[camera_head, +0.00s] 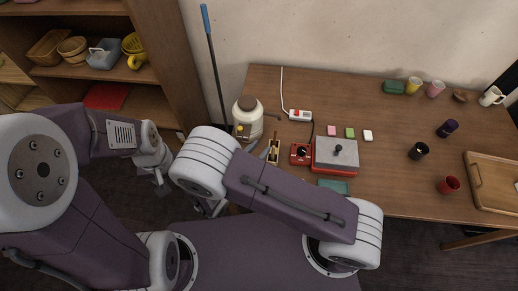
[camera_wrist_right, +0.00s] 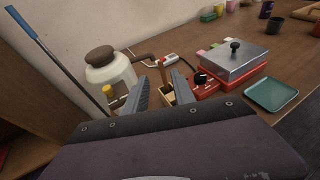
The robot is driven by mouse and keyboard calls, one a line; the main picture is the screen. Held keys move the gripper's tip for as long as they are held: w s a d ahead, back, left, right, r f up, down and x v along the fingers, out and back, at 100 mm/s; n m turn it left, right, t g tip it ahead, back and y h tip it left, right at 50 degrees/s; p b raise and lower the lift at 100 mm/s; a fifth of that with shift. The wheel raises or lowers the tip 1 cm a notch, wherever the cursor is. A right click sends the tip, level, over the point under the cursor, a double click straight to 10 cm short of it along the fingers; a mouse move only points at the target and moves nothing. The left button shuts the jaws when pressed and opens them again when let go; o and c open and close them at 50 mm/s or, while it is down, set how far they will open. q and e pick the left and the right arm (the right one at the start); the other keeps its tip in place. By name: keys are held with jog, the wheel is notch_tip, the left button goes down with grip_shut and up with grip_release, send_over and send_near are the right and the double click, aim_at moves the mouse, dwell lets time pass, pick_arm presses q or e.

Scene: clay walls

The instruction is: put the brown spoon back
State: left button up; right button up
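A brown wooden handle, likely the brown spoon (camera_wrist_right: 165,72), stands upright at a small wooden holder (camera_wrist_right: 169,97), as the right wrist view shows. The holder also shows in the head view (camera_head: 273,151), near the table's left front edge; the spoon's lower end is hidden. My right gripper (camera_wrist_right: 164,92) is open, its two fingers apart with the holder and handle seen between them. I see no contact with the handle. In the head view my right wrist hides much of this gripper. My left gripper (camera_head: 160,182) hangs off the table at left; its finger gap is unclear.
A cream jar (camera_head: 247,118) with a brown lid stands left of the holder. A red stove (camera_head: 335,154) is close on the right, with a teal tray (camera_head: 333,186) in front. A power strip (camera_head: 300,115) lies behind. A shelf (camera_head: 160,60) stands at left.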

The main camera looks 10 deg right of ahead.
jog(key=s+d+r+m+g+y, duration=0.2)
jog(key=s+d+m+g+y, duration=0.2)
jog(key=m, duration=1)
jog(key=s+d+r+m+g+y, duration=0.2)
jog(key=s+d+m+g+y, duration=0.2)
jog(key=m, duration=1)
jog(key=d+g+y, duration=0.1)
jog(key=d+g, duration=0.1)
jog(key=d, duration=0.1)
jog(key=shift+s+d+r+m, duration=0.35)
jog(key=shift+s+r+m, duration=0.05)
jog(key=shift+s+d, duration=0.1)
